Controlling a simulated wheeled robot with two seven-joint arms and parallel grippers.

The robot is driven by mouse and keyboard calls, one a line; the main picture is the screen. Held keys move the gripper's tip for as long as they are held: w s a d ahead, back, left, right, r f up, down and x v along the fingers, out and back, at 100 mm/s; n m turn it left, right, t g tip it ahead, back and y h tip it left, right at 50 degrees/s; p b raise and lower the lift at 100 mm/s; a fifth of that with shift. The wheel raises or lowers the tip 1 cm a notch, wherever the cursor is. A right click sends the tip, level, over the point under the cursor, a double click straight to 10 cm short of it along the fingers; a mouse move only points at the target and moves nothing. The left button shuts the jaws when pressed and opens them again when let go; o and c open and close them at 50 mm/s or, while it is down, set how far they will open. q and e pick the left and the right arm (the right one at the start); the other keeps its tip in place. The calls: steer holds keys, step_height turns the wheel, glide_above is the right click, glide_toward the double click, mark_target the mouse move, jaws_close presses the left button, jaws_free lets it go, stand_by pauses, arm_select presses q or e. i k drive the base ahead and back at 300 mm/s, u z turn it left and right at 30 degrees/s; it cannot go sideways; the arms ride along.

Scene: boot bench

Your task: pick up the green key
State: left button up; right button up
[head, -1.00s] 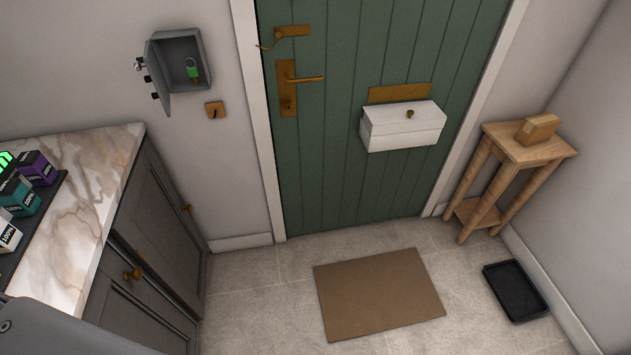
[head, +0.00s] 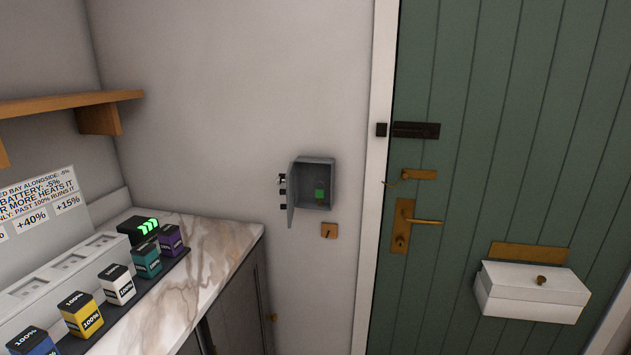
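The green key (head: 319,193) hangs inside a small grey wall box (head: 331,184), seen in the head view right of the middle of the bare wall. The box's door (head: 300,195) stands open to the left, with several dark keys or tabs along its outer edge. The green part of the key is small and its lower part is hard to make out. Neither of my grippers shows in the view.
A marble-topped cabinet (head: 215,243) at the lower left holds a dark strip with several coloured battery blocks (head: 118,284). A wooden hook plate (head: 329,230) is below the box. The green door (head: 470,150) with a white letter box (head: 531,291) is at right.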

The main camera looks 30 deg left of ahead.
mark_target(319, 195)
steer(key=u, duration=1)
